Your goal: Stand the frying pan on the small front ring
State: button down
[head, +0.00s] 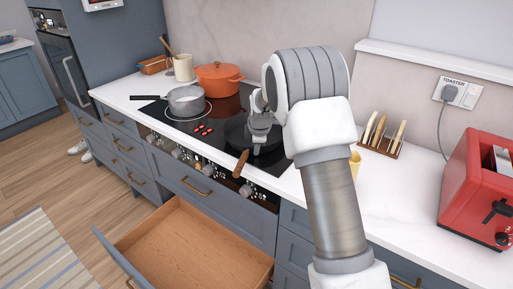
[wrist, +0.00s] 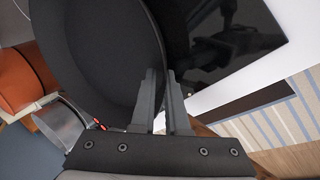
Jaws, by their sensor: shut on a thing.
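The frying pan (head: 238,132) is black with a brown wooden handle (head: 240,163) pointing towards the front edge of the counter. It is over the right part of the black glass hob (head: 215,122), partly hidden by my arm. My gripper (head: 258,140) is at the pan's right side. In the wrist view the pan (wrist: 105,45) fills the upper left, and my gripper (wrist: 163,78) is shut on its rim. I cannot tell whether the pan touches the glass. The small front ring cannot be made out.
A grey saucepan (head: 186,101) stands on a ring at the hob's left, with an orange pot (head: 218,78) behind. An empty drawer (head: 190,250) is open below the hob. A toast rack (head: 380,138) and red toaster (head: 480,185) stand to the right.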

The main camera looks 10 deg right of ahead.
jog(key=shift+w+r, duration=0.1)
jog(key=c, duration=1.2)
grip_release()
jog(key=s+r+m, duration=0.3)
jog(key=s+r, duration=0.9)
jog(key=r, duration=0.5)
jog(key=s+r+m, duration=0.1)
jog(key=s+m, duration=0.6)
jog(key=s, duration=0.8)
jog(key=s+d+r+m, duration=0.1)
jog(key=s+m, duration=0.5)
jog(key=s, duration=0.9)
jog(key=shift+d+r+m+t, duration=0.2)
jog(key=shift+r+m+t, duration=0.2)
